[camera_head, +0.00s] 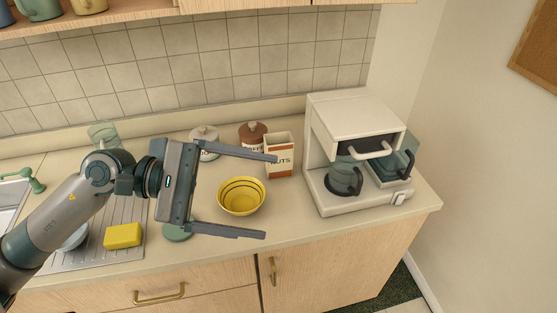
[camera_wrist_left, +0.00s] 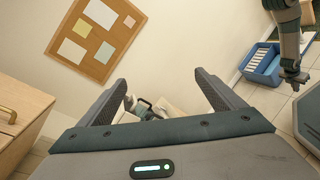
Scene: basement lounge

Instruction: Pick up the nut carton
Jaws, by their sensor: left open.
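The nut carton (camera_head: 285,168) is a small open-topped white box with a brown-orange lower part and the word NUTS. It stands upright on the counter, left of the coffee machine and behind the yellow bowl. My left gripper (camera_head: 271,197) is wide open and empty, pointing right. Its far finger overlaps the carton's front in the head view, and I cannot tell if they touch. In the left wrist view the open left gripper (camera_wrist_left: 161,78) shows no carton between its fingers. What looks like my right gripper (camera_wrist_left: 296,78) hangs at the upper right there, its jaws unclear.
A yellow bowl (camera_head: 241,196) sits under the left gripper's opening. A white coffee machine (camera_head: 353,154) with dark-handled pots stands right of the carton. Two lidded jars, one brown (camera_head: 253,134) and one whitish (camera_head: 204,139), stand behind. A yellow sponge (camera_head: 122,236) lies on the drainboard.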

